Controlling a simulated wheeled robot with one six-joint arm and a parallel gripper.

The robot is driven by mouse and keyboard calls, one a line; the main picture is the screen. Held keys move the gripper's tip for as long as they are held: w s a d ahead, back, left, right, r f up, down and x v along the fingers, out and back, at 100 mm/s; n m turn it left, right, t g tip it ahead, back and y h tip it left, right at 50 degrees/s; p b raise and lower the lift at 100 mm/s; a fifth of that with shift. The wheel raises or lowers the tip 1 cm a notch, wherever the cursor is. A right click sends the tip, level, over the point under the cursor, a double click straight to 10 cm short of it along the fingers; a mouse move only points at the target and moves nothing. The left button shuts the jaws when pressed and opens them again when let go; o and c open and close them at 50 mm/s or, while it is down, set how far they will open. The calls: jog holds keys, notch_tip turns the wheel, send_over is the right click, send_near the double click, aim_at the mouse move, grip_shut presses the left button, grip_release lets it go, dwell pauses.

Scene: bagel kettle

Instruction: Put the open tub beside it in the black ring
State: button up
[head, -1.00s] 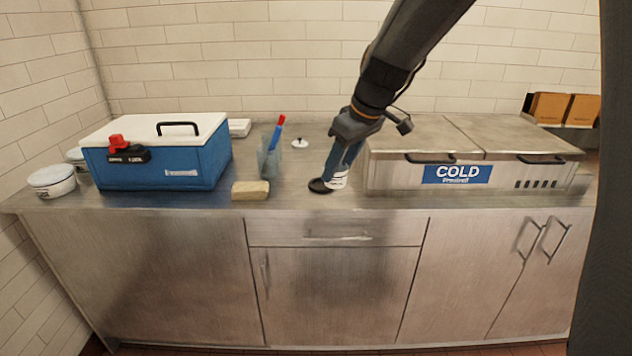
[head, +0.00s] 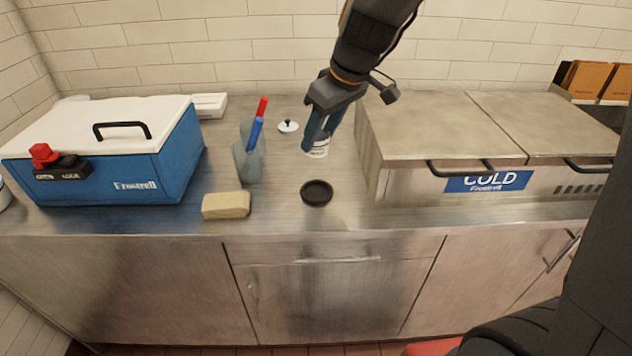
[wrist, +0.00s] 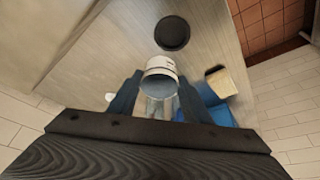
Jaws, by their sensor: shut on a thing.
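A white tub (head: 317,148) with dark lettering is between the fingers of my gripper (head: 318,138), which is shut on it. In the wrist view the tub (wrist: 160,66) shows its open mouth between the two blue fingers. The tub is upright or nearly so; whether its base touches the counter I cannot tell. The black ring (head: 317,193) lies flat on the counter in front of the tub, toward the front edge, and is empty. It also shows in the wrist view (wrist: 172,33), apart from the tub.
A steel cold unit (head: 440,165) stands close on the right. A blue cooler (head: 110,170) stands on the left. A sponge (head: 226,205), a grey holder with brushes (head: 248,160) and a white lid (head: 288,126) are left of the tub. The counter around the ring is clear.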

jog(key=shift+s+a+f, duration=0.1)
jog(key=shift+s+f, duration=0.25)
jog(key=shift+s, duration=0.25)
jog(key=shift+s+a+f, duration=0.1)
jog(key=shift+s+f, duration=0.2)
jog(key=shift+s, duration=0.3)
notch_tip(320, 180, down, 4)
jog(key=shift+f, duration=0.2)
jog(key=shift+w+f, duration=0.1)
jog(key=shift+f, duration=2.1)
jog(key=shift+f+b, duration=0.15)
jog(key=shift+b, duration=0.25)
jog(key=o, duration=1.1)
jog(key=shift+c, duration=0.2)
jog(key=shift+o, duration=0.2)
jog(key=v, duration=1.2)
jog(key=shift+r, duration=0.25)
